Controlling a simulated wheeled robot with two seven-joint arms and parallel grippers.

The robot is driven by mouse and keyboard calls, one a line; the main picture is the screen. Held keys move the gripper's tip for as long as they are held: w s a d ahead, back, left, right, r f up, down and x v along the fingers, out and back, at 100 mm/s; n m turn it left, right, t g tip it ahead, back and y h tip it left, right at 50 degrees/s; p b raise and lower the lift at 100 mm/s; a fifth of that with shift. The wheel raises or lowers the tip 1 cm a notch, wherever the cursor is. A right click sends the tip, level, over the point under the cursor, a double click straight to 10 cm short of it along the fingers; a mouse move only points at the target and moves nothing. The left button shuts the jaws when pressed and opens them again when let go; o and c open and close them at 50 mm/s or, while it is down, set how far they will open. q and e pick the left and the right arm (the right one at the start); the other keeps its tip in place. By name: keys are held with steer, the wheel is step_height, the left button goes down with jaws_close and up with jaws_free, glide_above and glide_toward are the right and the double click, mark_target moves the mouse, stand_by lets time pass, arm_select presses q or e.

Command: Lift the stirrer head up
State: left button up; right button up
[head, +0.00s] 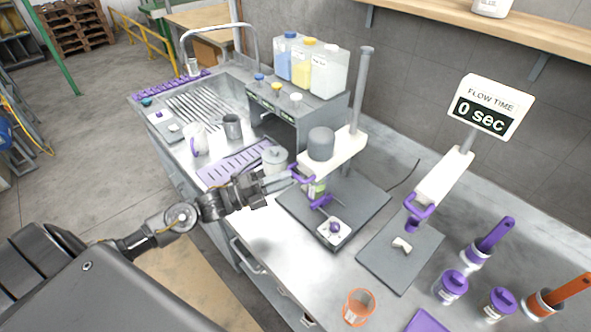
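The stirrer head (334,153) is a white arm with a grey cylinder on top, mounted on a tall grey post (360,90) above a dark base plate (362,205). A purple handle (301,174) sticks out at its front left end. My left gripper (284,181) reaches in from the left, with its fingertips at or very near this handle. Its fingers look close together, but I cannot tell whether they grip the handle. A container with a green label (317,188) and a purple stirring part (321,202) are below the head. My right gripper is not in view.
A second stand with a white arm (443,178) and a "0 sec" flow-time sign (487,108) stands to the right. Purple-lidded jars (451,285) and an orange cup (358,307) stand at the front right.

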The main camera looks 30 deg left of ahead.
mark_target(295, 174)
arm_select(q)
steer(key=shift+p+x, duration=0.6)
steer(key=shift+x, duration=1.35)
steer(key=shift+s, duration=0.1)
steer(key=shift+c, duration=0.3)
jaws_close()
